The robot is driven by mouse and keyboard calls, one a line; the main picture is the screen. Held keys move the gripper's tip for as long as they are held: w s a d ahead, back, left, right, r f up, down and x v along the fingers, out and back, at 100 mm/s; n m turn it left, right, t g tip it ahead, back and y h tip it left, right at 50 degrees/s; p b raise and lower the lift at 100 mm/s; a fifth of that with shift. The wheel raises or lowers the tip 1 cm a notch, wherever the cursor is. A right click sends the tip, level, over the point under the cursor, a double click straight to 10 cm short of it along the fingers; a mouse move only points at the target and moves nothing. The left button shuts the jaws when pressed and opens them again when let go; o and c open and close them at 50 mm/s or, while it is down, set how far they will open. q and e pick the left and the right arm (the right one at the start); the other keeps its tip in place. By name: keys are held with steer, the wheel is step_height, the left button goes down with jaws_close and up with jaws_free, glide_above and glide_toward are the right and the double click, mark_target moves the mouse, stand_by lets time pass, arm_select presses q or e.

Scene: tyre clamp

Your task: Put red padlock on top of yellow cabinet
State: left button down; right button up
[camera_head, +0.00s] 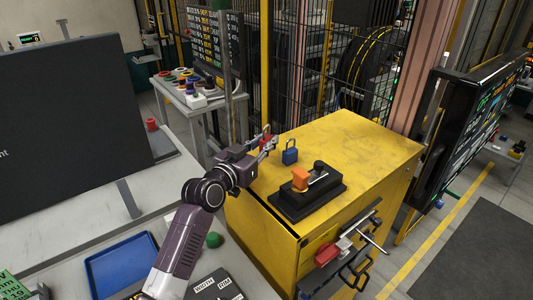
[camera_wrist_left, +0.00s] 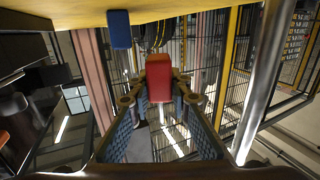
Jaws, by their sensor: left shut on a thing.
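The red padlock (camera_head: 265,138) is held in my left gripper (camera_head: 270,145), near the far left edge of the yellow cabinet (camera_head: 365,140). In the left wrist view the red padlock (camera_wrist_left: 158,78) sits between the two fingertips of the left gripper (camera_wrist_left: 160,98), which is shut on it. The cabinet top (camera_wrist_left: 50,25) lies along the upper part of that view, which looks turned over. I cannot tell whether the padlock touches the cabinet. My right gripper is not in view.
A blue padlock (camera_head: 290,155) stands on the cabinet top, close to the gripper. The right and far parts of the top are clear. A mesh fence (camera_head: 310,70) stands behind.

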mark_target(266, 165)
arm_select(q)
steer(key=shift+f, duration=0.3)
step_height(266, 165, down, 4)
steer(key=shift+r, duration=0.25)
steer(key=shift+f, duration=0.35)
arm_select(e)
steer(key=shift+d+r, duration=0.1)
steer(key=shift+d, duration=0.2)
arm_select(q)
steer(key=shift+f, duration=0.15)
steer(key=c, duration=1.8)
jaws_free()
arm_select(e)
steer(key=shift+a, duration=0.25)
